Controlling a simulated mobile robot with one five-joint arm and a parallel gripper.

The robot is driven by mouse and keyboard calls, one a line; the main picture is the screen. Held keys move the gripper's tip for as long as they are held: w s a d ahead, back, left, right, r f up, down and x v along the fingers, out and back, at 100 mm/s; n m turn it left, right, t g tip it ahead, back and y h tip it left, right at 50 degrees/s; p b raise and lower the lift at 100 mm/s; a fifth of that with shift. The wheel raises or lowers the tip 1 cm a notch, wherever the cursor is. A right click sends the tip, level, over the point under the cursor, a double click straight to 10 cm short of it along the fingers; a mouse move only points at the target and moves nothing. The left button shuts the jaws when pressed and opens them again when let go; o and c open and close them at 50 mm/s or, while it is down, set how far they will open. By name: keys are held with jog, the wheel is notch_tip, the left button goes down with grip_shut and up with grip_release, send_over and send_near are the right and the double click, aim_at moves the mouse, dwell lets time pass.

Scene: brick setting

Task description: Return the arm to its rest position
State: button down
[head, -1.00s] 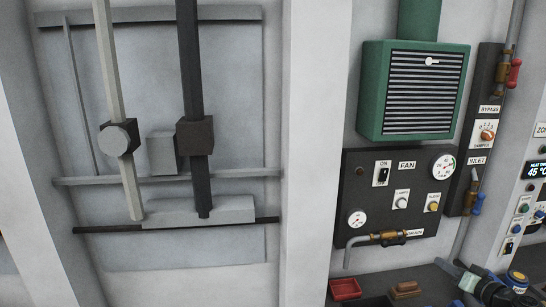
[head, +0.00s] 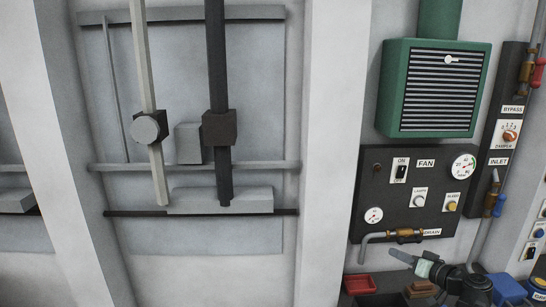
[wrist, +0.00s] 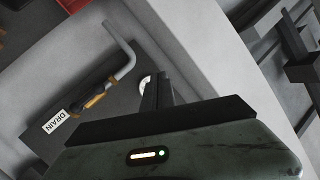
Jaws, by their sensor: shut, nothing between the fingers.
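My dark arm comes in from the bottom right of the head view. The base of the arm is partly cut off by the frame.
A black fan panel (head: 380,205) with a drain pipe (head: 372,240) is on the wall, under a green louvred box (head: 435,90). A red tray (head: 359,284) and a brown block (head: 421,289) lie on the bench below. The drain pipe also shows in the wrist view (wrist: 122,52).

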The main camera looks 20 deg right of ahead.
jog(key=w+a+f+n+g+y+b, duration=0.1)
jog(key=w+a+f+n+g+y, duration=0.2)
jog(key=a, duration=0.8)
jog(key=w+a+f+n+g, duration=0.2)
jog(key=w+a+f, duration=0.15)
jog(key=a, duration=0.75)
jog(key=w+a+f+n+g+y+b, duration=0.1)
jog(key=w+a+f+n+g+y, duration=0.2)
jog(key=a, duration=0.8)
jog(key=s+a+f+g+h, duration=0.1)
jog(key=a+f+g, duration=0.1)
jog(key=a+f, duration=0.35)
jog(key=s+a+f+g+h, duration=0.1)
jog(key=a+f+g+h, duration=0.1)
jog(key=a, duration=0.6)
jog(key=s+a+f+g+h, duration=0.1)
jog(key=s+f+g+h, duration=0.1)
jog(key=s+f+h, duration=0.15)
jog(key=s+d+f+m+g+h, duration=0.1)
jog(key=s+d+m+h, duration=0.1)
jog(key=d, duration=0.5)
jog(key=s+m, duration=0.1)
jog(key=m, duration=0.1)
jog(key=shift+s+m+h+b, duration=0.15)
jog(key=shift+m+h+b, duration=0.2)
jog(key=shift+m+b, duration=0.05)
